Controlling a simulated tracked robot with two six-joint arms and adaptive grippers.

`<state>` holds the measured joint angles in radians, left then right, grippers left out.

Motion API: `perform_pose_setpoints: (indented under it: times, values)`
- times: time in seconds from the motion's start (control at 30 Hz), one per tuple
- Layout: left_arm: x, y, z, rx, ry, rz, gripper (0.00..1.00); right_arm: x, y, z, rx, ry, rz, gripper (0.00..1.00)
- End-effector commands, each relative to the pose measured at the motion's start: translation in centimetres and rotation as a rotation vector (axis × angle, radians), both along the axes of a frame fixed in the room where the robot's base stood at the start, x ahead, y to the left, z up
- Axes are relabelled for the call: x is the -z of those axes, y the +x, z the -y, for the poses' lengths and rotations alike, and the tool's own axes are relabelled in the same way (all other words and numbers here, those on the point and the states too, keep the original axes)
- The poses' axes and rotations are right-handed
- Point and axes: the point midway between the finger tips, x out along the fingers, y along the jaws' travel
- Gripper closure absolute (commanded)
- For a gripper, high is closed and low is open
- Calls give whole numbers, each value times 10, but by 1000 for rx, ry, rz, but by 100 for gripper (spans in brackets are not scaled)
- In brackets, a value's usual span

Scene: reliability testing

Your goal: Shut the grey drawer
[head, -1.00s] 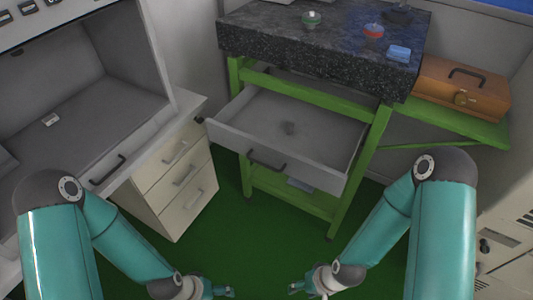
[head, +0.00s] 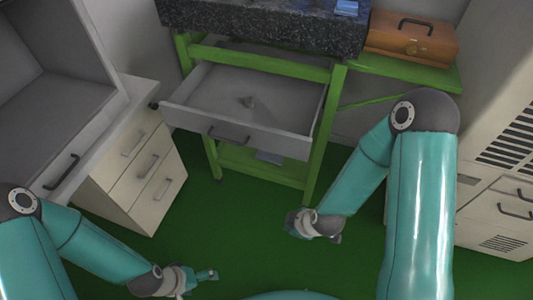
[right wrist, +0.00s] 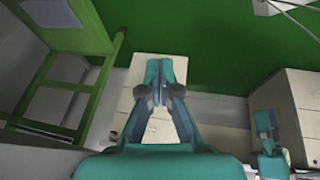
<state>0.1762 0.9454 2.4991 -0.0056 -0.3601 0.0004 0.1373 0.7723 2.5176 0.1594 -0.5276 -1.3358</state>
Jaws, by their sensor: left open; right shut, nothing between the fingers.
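The grey drawer (head: 236,133) is pulled out from the green-framed table in the head view. My left gripper (head: 212,275) is open and empty, low in the head view, well apart from the drawer.
The table has a dark stone top (head: 255,25) and green legs (head: 318,150). A cream drawer cabinet (head: 150,175) stands to the left of it. A brown case (head: 412,40) sits on a green shelf at the right. The green floor (head: 240,225) before the drawer is clear.

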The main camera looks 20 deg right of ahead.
Motion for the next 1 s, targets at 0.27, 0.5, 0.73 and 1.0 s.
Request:
perform_pose_setpoints:
  times: [0.27,0.5,0.73,1.0]
  values:
    - [123,0,0,-1,0,-1,15,-36,89,15,-404,-398,527,100]
    - [210,0,0,-1,0,-1,15,-87,105,10,-462,-595,853,100]
    - [289,0,0,0,0,-1,15,-119,83,-1,-381,-591,1117,100]
    - [336,0,0,0,0,-1,15,-133,58,-14,-357,-554,1280,100]
